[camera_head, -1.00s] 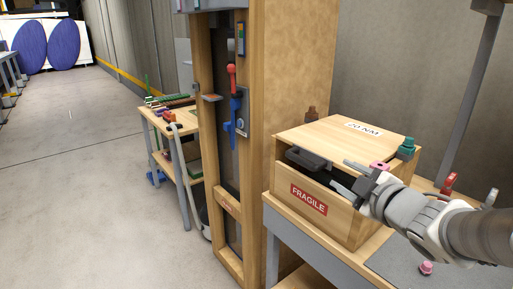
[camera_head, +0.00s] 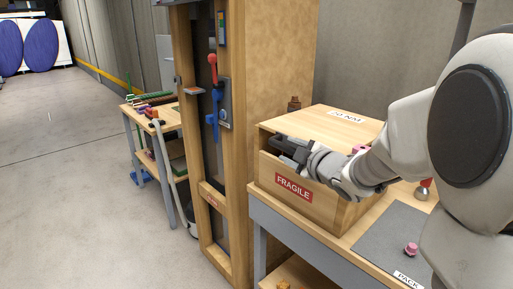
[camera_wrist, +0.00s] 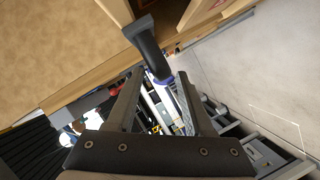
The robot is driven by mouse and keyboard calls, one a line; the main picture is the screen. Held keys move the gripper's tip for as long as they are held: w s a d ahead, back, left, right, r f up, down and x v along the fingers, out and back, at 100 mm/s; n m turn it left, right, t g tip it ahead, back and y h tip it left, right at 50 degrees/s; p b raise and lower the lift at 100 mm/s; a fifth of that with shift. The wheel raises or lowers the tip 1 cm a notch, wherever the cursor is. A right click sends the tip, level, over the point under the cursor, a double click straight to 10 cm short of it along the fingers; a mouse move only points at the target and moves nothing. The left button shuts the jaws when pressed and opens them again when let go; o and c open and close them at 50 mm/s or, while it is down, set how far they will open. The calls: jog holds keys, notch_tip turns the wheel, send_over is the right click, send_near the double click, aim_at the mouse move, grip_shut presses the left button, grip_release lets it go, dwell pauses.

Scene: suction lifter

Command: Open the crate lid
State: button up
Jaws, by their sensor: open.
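The wooden crate (camera_head: 318,200) stands on the bench with a red FRAGILE label on its front. Its flat lid (camera_head: 305,122) lies on top, and a dark gap shows under the lid's front edge. My gripper (camera_head: 287,153) is at the lid's front edge, by the dark handle, and partly covers it. In the wrist view the handle (camera_wrist: 149,42) lies just ahead of and between the fingertips. My gripper (camera_wrist: 160,78) is open, with the fingers spread on either side of the handle's near end. Whether they touch it I cannot tell.
A tall wooden frame with a red and blue lever (camera_head: 213,95) stands left of the crate. A brown bottle-like object (camera_head: 294,103) is behind the lid. A pink knob (camera_head: 411,249) sits on the grey mat (camera_head: 385,240) at right.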

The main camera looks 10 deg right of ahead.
jog(key=shift+x, duration=1.85)
grip_shut()
